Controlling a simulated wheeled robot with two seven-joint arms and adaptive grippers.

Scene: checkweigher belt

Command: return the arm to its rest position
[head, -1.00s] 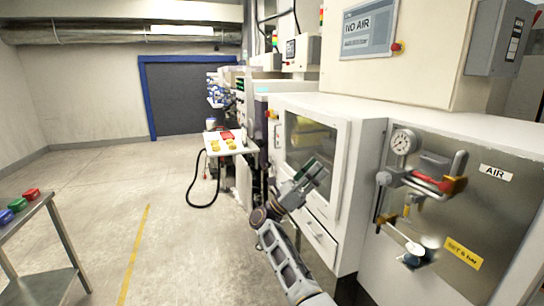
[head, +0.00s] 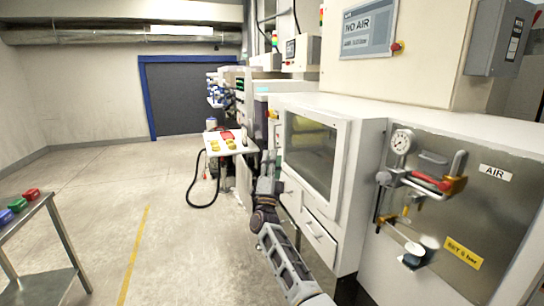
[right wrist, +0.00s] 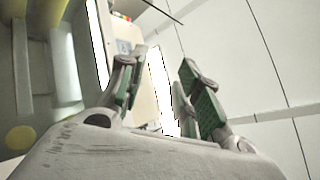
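My right arm reaches up from the bottom of the head view, in front of the white cabinet. Its gripper (head: 268,160) points upward and away, left of the cabinet window, and looks small and partly dark there. In the right wrist view the gripper (right wrist: 163,62) has its two green-padded fingers apart, with nothing between them. My left arm and gripper are not in view.
The white cabinet (head: 352,190) with its window and drawers stands close on the right of my arm. A steel panel holds a gauge (head: 402,142) and a red-handled valve (head: 430,181). A side table (head: 50,225) with coloured blocks stands left. Floor between is clear.

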